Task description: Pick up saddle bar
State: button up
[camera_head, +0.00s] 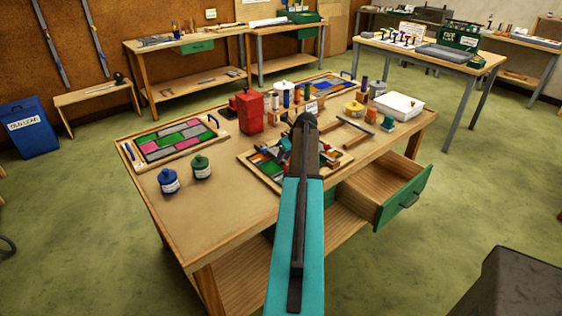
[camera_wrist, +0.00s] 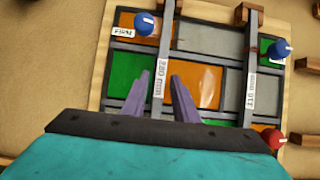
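The leaded panel lies in a wooden frame (camera_wrist: 210,12) in the wrist view, with orange, green and grey panes. Two grey saddle bars lie across it. The one labelled 220 mm (camera_wrist: 166,35) is near the middle; the other (camera_wrist: 252,55), with a label hard to read, is to the right. My gripper (camera_wrist: 159,76) is open, its two purple-grey fingers on either side of the 220 mm bar as seen from above. I cannot tell whether they touch it. The bar's near end is hidden by my wrist. In the head view, my arm covers part of the framed panel (camera_head: 262,171).
On the workbench (camera_head: 225,215) are a red box (camera_head: 250,112), two jars, another panel and a white tray (camera_head: 398,106). A drawer (camera_head: 395,195) stands open at the bench's right.

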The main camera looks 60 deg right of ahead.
aim_at(284, 160)
grip_shut()
jog(key=shift+r, duration=0.1)
notch_tip(284, 160, up, 10)
jog(key=b, duration=0.2)
dwell(0.8)
jog(key=shift+b, duration=0.3)
